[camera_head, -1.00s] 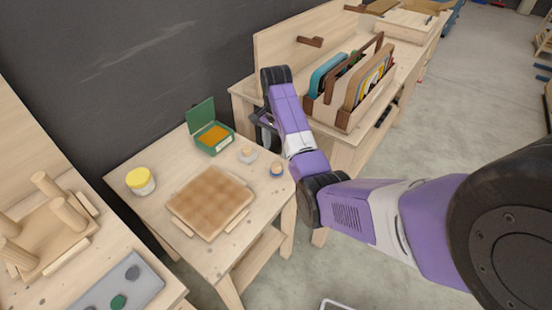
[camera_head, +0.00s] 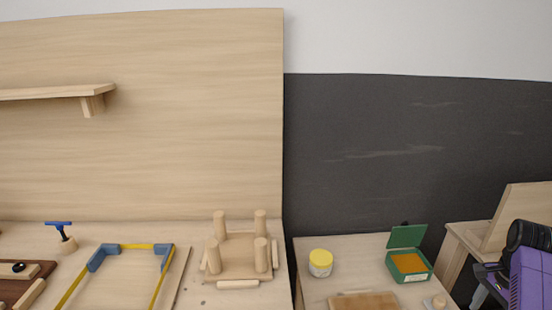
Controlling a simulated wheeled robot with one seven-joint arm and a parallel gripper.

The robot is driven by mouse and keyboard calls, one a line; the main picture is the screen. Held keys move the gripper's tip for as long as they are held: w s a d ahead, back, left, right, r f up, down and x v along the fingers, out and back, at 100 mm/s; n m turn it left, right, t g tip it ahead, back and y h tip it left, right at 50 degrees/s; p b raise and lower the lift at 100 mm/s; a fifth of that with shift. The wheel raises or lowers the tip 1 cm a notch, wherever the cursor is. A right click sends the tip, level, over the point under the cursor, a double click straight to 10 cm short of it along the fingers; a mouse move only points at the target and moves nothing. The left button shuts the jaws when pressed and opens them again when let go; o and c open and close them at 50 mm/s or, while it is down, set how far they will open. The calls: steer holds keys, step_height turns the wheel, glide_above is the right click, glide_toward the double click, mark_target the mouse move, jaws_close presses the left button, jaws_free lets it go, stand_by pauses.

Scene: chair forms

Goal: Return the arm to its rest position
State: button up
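My arm, in purple and black, shows only in part at the right edge of the head view. My gripper (camera_head: 484,290) is dark and grey and hangs beside the purple link, right of the green box. Its fingertips are small and partly cut off by the lower edge, so I cannot tell whether it is open or shut. I see nothing clearly held in it. Most of the arm is out of the picture.
A small table bears a yellow-lidded jar (camera_head: 320,263), an open green box (camera_head: 410,267) and a wooden board (camera_head: 363,301). Left are an upturned stool form (camera_head: 239,258), a yellow strap with blue corners (camera_head: 104,257) and a blue-handled tool (camera_head: 59,233).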

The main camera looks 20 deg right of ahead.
steer(key=w+d+r+n+t+h, duration=0.4)
steer(key=w+d+n+t+h, duration=0.15)
steer(key=w+h, duration=0.2)
steer(key=s+a+n+t, duration=0.2)
steer(key=a+n+t, duration=0.45)
steer(key=a, duration=1.25)
steer(key=s+a+r+n+t+y, duration=0.2)
steer(key=s+a+r+n+t, duration=0.1)
steer(key=s+a, duration=0.65)
steer(key=s+a+r+n+t+y, duration=0.1)
steer(key=s+a+r+n+t, duration=0.15)
steer(key=s+a, duration=0.65)
steer(key=s+a+f+n+g+y, duration=0.1)
steer(key=s+a+n+g+y, duration=0.2)
steer(key=s+a, duration=0.7)
steer(key=shift+a+y, duration=0.35)
steer(key=shift+y, duration=0.5)
